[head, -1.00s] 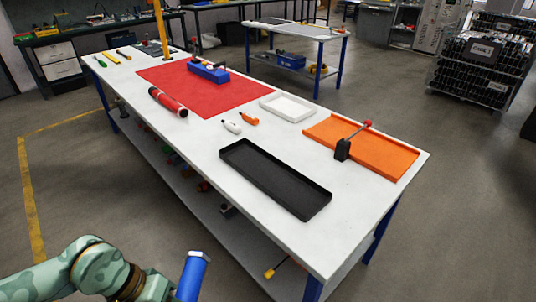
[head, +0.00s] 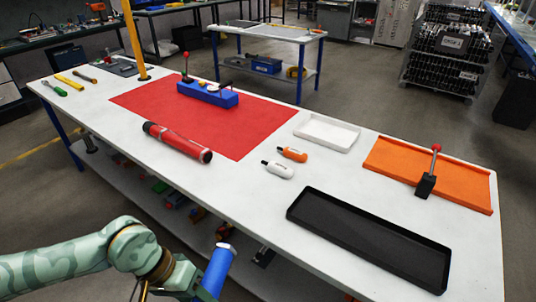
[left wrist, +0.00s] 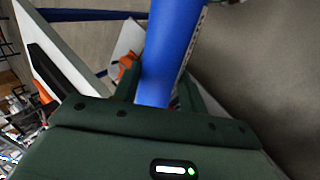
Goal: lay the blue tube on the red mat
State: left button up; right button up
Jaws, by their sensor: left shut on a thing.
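The blue tube (head: 218,268) is held by my left gripper (head: 203,290) in front of the table's near edge, at the bottom of the head view. The tube stands tilted, with a pale cap at its upper end. In the left wrist view the blue tube (left wrist: 165,50) passes between the fingers of my left gripper (left wrist: 160,95), which is shut on it. The red mat (head: 245,125) lies flat on the white table, farther off and to the upper right of the gripper. My right gripper is not in view.
A red tube (head: 178,143) lies at the mat's near edge. A blue block with a red-knobbed lever (head: 210,94) stands on the mat's far part. A black tray (head: 300,215), a white tray (head: 345,145) and an orange tray (head: 400,175) lie to the right. The mat's middle is clear.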

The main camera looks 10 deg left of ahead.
aim_at(188, 100)
jog(key=i+j+z, duration=0.15)
jog(key=j+z, duration=0.25)
jog(key=j, duration=1.05)
jog(key=k+j+z, duration=0.1)
jog(key=j+z, duration=0.3)
jog(key=j, duration=1.05)
